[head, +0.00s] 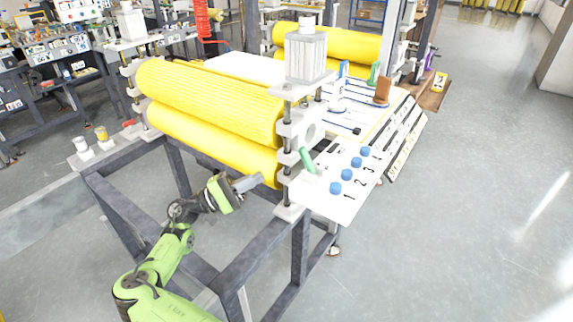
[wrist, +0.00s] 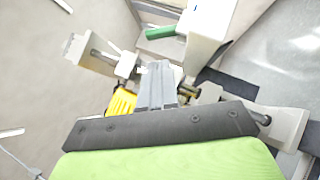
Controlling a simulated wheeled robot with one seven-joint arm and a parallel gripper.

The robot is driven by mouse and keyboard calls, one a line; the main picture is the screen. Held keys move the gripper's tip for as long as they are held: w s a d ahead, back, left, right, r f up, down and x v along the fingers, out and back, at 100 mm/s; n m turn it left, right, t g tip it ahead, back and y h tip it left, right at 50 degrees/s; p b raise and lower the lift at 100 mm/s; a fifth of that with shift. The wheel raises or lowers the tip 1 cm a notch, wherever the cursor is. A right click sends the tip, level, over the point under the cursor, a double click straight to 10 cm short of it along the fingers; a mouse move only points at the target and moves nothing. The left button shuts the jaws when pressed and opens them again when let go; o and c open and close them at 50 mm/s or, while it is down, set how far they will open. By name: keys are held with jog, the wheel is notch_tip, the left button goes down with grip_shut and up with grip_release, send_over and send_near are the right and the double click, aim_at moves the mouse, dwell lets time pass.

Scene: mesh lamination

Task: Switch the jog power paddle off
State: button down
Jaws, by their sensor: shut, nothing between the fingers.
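A green paddle (head: 307,160) sticks up at the left end of the white control panel (head: 345,208), beside the rollers. It also shows in the wrist view (wrist: 160,32), beyond my fingertips and apart from them. No label readable here names it as the jog power paddle. Upright blue (head: 343,70), green (head: 374,74) and brown (head: 382,91) pieces stand farther back on the machine. My gripper (head: 258,179) is shut and empty, in front of the lower roller's right end and left of the panel. The fingers also show in the wrist view (wrist: 157,68).
Two yellow rollers (head: 210,100) lie behind my gripper. A threaded post (head: 287,150) stands between gripper and panel. The dark machine frame (head: 255,245) is below. The floor at right is clear.

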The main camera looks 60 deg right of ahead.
aim_at(302, 158)
jog(key=x, duration=1)
jog(key=shift+p, duration=0.4)
jog(key=shift+s+r+m+y+p, duration=0.25)
jog(key=shift+r+m+y+p, duration=0.25)
jog(key=shift+m, duration=0.4)
jog(key=shift+s+r+m+t+y, duration=0.2)
jog(key=shift+r+m+t+y, duration=0.1)
jog(key=shift+m+t+y, duration=0.25)
jog(key=shift+s+a+r+m+t+y+p, duration=0.1)
jog(key=shift+s+r+m+t+y+p, duration=0.25)
jog(key=shift+m, duration=0.2)
jog(key=shift+s+a+r+m+t+y+p, duration=0.1)
jog(key=shift+s+r+m+t+y+p, duration=0.1)
jog(key=shift+m+y, duration=0.25)
jog(key=s+m+t, duration=0.1)
jog(key=s+r+m+t+y, duration=0.1)
jog(key=m+t, duration=0.1)
jog(key=shift+s+a+m+t+y, duration=0.15)
jog(key=shift+s+m+t+y, duration=0.1)
jog(key=shift+t, duration=0.05)
jog(key=shift+s, duration=0.25)
jog(key=shift+s+p, duration=0.1)
jog(key=shift+p, duration=0.2)
jog(key=shift+a+r, duration=0.1)
jog(key=shift+r, duration=0.05)
